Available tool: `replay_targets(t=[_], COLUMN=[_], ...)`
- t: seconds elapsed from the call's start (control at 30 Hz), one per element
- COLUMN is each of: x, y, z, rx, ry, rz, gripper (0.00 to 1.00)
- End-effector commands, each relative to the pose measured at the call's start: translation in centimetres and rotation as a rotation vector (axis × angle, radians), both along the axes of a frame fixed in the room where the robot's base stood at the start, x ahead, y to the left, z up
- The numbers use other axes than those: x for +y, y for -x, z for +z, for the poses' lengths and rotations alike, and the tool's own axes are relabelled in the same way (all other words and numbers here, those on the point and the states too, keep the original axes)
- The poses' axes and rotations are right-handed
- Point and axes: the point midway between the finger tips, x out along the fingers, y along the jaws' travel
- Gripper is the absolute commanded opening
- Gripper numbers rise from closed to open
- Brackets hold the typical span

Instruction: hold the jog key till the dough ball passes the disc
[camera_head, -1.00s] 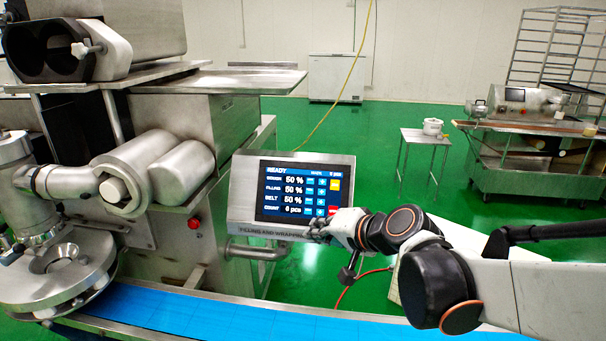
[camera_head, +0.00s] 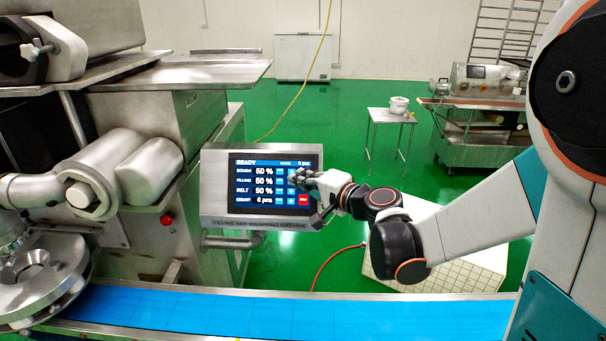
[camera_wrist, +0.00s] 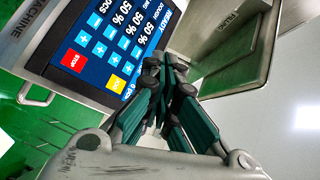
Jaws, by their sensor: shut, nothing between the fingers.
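The touch panel (camera_head: 274,183) reads READY, with dough, filling and belt each at 50 %. In the wrist view the panel (camera_wrist: 97,38) shows a red STOP key (camera_wrist: 73,60) and a yellow key (camera_wrist: 116,82) whose lettering I cannot read. My gripper (camera_head: 297,179) is shut and empty, its fingertips in front of the panel's right side, hiding the yellow key in the head view. In the wrist view the fingertips (camera_wrist: 163,66) are beside the screen edge; I cannot tell whether they touch it. A round metal disc (camera_head: 62,292) is at lower left. No dough ball shows.
The blue conveyor belt (camera_head: 250,312) runs along the front and its visible part is empty. A red button (camera_head: 167,219) is on the machine body. A small table (camera_head: 390,117) stands farther back on open green floor.

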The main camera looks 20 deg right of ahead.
Motion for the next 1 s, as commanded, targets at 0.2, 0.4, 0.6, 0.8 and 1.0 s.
replay_targets(t=[0.2, 0.4, 0.6, 0.8, 1.0], x=[-0.2, -0.8, -1.6, -2.1, -2.3], y=[-0.6, -2.5, -4.7, -6.3, -7.1], z=[-0.5, -1.8, -3.2, -4.2, -4.5], rx=[0.000, 0.000, 0.000, 0.000, 0.000], ry=[0.001, 0.001, 0.001, 0.001, 0.001], rz=[0.000, -0.001, -0.001, 0.000, 0.000], gripper=[0.00, 0.00, 0.00, 0.00, 0.00])
